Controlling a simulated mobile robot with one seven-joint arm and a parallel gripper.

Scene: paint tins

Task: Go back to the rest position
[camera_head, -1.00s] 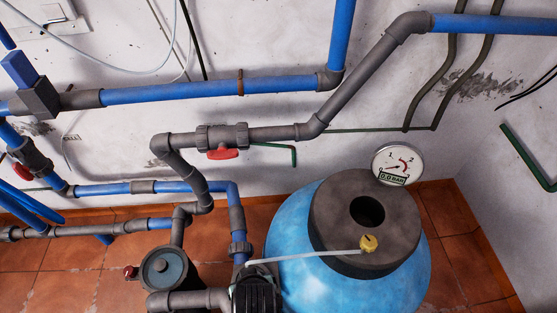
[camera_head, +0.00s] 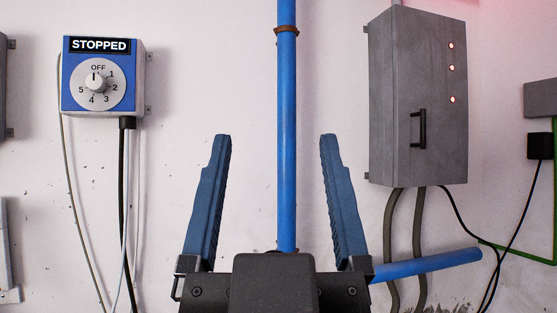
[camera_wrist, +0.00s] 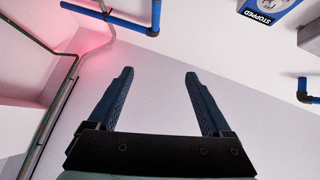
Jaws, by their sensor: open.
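My gripper (camera_head: 275,185) stands upright in the lower middle of the head view. Its two blue-grey fingers are spread wide apart with nothing between them. Behind the gap runs a vertical blue pipe (camera_head: 287,120) on the white wall. In the wrist view the gripper (camera_wrist: 159,100) is also open and empty, facing a bare pale surface. No paint tins show in either view.
A blue control box (camera_head: 103,78) reading STOPPED, its dial (camera_head: 98,83) at OFF, hangs left on the wall. A grey cabinet (camera_head: 418,95) with three lit red lamps and a black handle (camera_head: 418,128) hangs right. Cables and a blue pipe (camera_head: 430,263) run below it.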

